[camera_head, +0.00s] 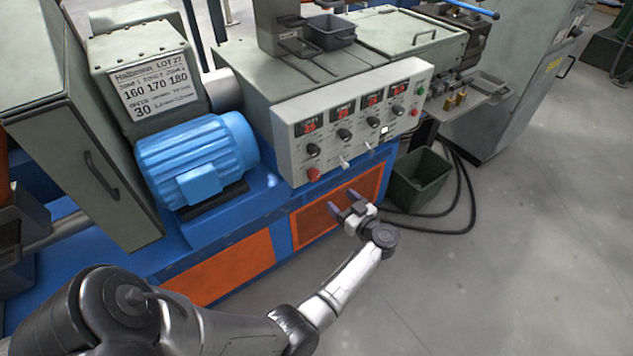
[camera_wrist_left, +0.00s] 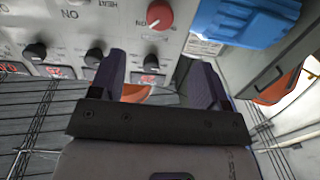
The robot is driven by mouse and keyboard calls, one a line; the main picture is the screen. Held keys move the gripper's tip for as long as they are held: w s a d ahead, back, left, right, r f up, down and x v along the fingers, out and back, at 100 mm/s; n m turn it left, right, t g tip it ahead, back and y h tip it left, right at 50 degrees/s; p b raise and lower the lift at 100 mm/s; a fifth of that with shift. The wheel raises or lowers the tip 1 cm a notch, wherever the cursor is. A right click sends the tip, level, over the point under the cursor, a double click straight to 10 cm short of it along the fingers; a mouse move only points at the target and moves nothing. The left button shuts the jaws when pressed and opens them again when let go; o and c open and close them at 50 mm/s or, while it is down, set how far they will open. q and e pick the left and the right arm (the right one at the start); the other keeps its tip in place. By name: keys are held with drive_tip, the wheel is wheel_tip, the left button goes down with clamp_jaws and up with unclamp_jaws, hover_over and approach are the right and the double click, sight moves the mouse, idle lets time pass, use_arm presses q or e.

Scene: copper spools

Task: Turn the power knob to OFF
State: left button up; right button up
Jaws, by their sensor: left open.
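The grey control panel (camera_head: 350,118) faces me with a red knob (camera_head: 313,174) at its lower left corner. The red knob also shows at the top of the left wrist view (camera_wrist_left: 159,15). I cannot read its label or tell its setting, so I cannot be sure it is the power knob. Several black knobs (camera_head: 344,134) sit below red number displays (camera_head: 346,111). My left gripper (camera_head: 344,203) is open and empty, below and right of the red knob, in front of the orange mesh. In the wrist view its two dark fingers (camera_wrist_left: 158,58) stand apart, touching no knob.
A blue ribbed motor (camera_head: 196,158) stands left of the panel. Toggle switches (camera_head: 343,161) line the panel's lower edge. A dark green bin (camera_head: 420,178) and black cables (camera_head: 462,205) lie right of my gripper. The grey floor (camera_head: 500,270) is open at the lower right.

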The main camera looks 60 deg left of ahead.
sight(317, 178)
use_arm(q)
drive_tip(key=a+b, duration=0.1)
drive_tip(key=a, duration=0.2)
drive_tip(key=a+b, duration=0.1)
drive_tip(key=a, duration=0.3)
drive_tip(key=s+a+b, duration=0.1)
drive_tip(key=a, duration=0.2)
drive_tip(key=shift+s+a, duration=0.1)
drive_tip(key=shift+a, duration=0.05)
drive_tip(key=shift+s+a+b, duration=0.1)
drive_tip(key=shift+a+b, duration=0.35)
drive_tip(key=shift+a, duration=0.55)
drive_tip(key=shift+c, duration=0.4)
